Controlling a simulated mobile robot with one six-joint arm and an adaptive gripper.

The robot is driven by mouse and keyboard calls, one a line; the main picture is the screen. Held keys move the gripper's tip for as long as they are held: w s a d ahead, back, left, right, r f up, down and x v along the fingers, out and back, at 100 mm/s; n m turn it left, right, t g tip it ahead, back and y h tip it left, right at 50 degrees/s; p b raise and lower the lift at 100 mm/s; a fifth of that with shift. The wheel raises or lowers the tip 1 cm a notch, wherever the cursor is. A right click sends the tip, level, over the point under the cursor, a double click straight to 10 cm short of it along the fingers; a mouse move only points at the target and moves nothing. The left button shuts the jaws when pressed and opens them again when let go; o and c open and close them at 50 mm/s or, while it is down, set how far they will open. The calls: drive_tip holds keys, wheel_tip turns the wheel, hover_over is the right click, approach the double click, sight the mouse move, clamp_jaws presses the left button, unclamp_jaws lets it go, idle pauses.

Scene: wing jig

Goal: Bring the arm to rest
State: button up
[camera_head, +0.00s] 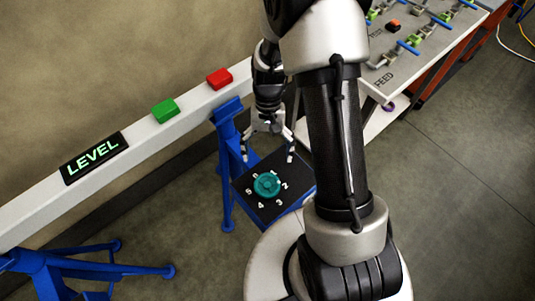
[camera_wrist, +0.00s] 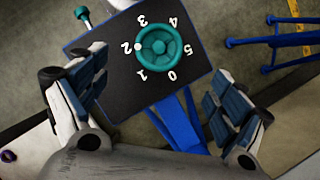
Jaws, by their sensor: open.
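My gripper (camera_head: 268,146) is open and empty, pointing down near the black dial panel. In the wrist view its two blue-padded fingers (camera_wrist: 152,108) stand wide apart, with the panel (camera_wrist: 105,75) beyond them. A teal handwheel (camera_head: 267,184) sits on the panel, ringed by white numbers 0 to 5. In the wrist view the handwheel (camera_wrist: 160,48) has a white dot beside the 2. The fingers do not appear to touch the wheel. My arm fills the middle of the head view.
A white beam (camera_head: 150,145) on blue trestles (camera_head: 228,150) carries a lit LEVEL sign (camera_head: 94,157), a green block (camera_head: 165,110) and a red block (camera_head: 219,78). A grey FEED table (camera_head: 425,50) with clamps stands at the right. Floor at the lower right is clear.

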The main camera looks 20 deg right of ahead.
idle(0.3)
drive_tip(key=s+a+r+n+t+h, duration=0.1)
drive_tip(key=s+r+n+t, duration=0.2)
drive_tip(key=r, duration=1.5)
drive_tip(key=s+r+n+t, duration=0.1)
drive_tip(key=s+r+t, duration=0.4)
drive_tip(key=s+r, duration=0.4)
drive_tip(key=shift+s+a+n+t+h, duration=0.3)
drive_tip(key=shift+s+a+h, duration=0.1)
drive_tip(key=shift+s, duration=0.2)
drive_tip(key=shift+c, duration=0.5)
